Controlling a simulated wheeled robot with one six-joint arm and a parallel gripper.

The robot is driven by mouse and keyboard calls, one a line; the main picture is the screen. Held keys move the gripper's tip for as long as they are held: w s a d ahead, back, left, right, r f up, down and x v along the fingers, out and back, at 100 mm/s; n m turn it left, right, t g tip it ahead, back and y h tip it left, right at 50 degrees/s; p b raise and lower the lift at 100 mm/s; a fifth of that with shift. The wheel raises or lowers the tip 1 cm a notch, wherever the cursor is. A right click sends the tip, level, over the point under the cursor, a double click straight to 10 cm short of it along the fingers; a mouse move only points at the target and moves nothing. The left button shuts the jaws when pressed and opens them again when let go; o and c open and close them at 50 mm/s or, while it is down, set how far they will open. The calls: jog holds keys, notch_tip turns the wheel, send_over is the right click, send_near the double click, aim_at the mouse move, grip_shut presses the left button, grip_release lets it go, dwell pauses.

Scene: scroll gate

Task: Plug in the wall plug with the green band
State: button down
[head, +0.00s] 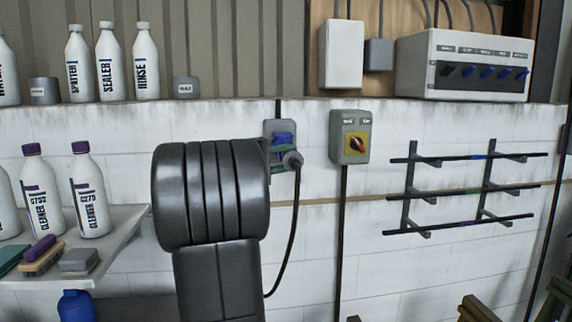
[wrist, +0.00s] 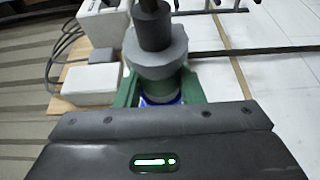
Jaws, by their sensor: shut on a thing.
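A grey round plug (wrist: 157,52) with a black cable end (wrist: 153,20) sits between the two green fingers of my gripper (wrist: 160,92) in the wrist view. A pale green band shows below its grey flange, partly hidden by the fingers. In the head view the plug (head: 292,159) is at the lower front of a grey wall socket (head: 270,128) with a blue lid (head: 284,139). My gripper (head: 280,155) is shut on the plug there, largely hidden behind my dark arm. I cannot tell whether the plug's pins are inside the socket.
The black cable (head: 293,235) hangs from the plug down the wall. A grey switch box (head: 350,137) with a red and yellow knob is just right of the socket. A shelf (head: 120,237) with bottles is at left, a wall rack (head: 460,192) at right.

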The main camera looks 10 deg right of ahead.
jog(key=w+p, duration=0.3)
jog(key=w, duration=0.1)
jog(key=shift+w+r, duration=0.15)
jog(key=shift+w+p, duration=0.5)
jog(key=shift+w, duration=0.35)
jog(key=shift+f+b, duration=0.2)
jog(key=shift+b, duration=0.45)
jog(key=shift+w+b, duration=0.45)
jog(key=shift+b, duration=0.1)
dwell(1.2)
jog(key=shift+s+b, duration=0.2)
jog(key=shift+b, duration=0.65)
dwell(0.8)
jog(key=shift+w, duration=0.25)
dwell(0.5)
jog(key=c, duration=0.8)
grip_release()
